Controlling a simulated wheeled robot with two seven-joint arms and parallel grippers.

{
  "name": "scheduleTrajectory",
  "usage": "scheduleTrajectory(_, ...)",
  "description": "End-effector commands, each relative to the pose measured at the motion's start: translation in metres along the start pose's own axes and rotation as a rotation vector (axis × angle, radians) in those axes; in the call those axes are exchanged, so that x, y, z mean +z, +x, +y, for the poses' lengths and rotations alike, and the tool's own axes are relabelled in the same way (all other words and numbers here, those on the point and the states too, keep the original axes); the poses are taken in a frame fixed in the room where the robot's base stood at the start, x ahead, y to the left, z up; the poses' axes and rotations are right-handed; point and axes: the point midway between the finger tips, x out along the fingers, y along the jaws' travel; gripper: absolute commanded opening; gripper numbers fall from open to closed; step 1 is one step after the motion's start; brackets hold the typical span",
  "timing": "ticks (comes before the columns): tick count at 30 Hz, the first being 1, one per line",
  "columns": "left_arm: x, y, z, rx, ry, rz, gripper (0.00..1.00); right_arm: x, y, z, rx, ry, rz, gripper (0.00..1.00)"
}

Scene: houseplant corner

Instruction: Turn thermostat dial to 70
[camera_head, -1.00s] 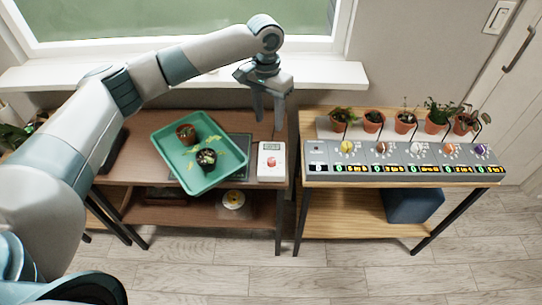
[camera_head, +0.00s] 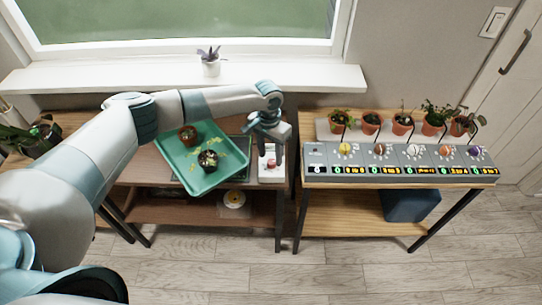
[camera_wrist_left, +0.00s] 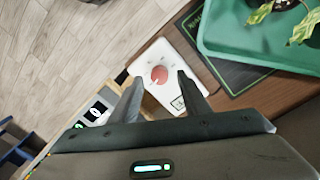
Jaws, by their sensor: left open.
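The white thermostat (camera_head: 270,179) lies on the right end of the brown table, with a red dial (camera_head: 271,162). My left gripper (camera_head: 271,152) is above it, pointing down, and hides part of it in the head view. In the left wrist view the thermostat (camera_wrist_left: 172,50) and its dial (camera_wrist_left: 159,74) show between the two spread fingers (camera_wrist_left: 160,84). The gripper is open and empty. A small display (camera_wrist_left: 178,103) sits beside the right finger; its reading is too small to tell. My right gripper is not in view.
A green tray (camera_head: 178,172) with two small pots is just left of the thermostat, partly over a dark mat (camera_wrist_left: 237,77). A grey control panel (camera_head: 400,157) with several coloured knobs and potted plants stands on the right table. A gap separates the tables.

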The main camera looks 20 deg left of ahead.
Motion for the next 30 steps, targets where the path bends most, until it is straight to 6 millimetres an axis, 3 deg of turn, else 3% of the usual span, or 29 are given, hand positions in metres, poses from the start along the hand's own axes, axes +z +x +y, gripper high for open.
scheduleTrajectory(6,0.000,0.018,0.000,0.000,0.000,0.000,0.43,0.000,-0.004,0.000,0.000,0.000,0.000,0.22)
scheduleTrajectory(17,0.000,0.022,0.000,0.000,0.001,0.001,0.43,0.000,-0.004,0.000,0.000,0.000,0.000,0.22)
scheduleTrajectory(23,0.000,0.022,0.000,0.000,0.000,0.001,0.02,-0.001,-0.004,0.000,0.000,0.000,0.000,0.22)
scheduleTrajectory(30,0.000,0.022,0.000,0.000,0.007,0.000,0.02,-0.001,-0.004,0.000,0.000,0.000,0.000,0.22)
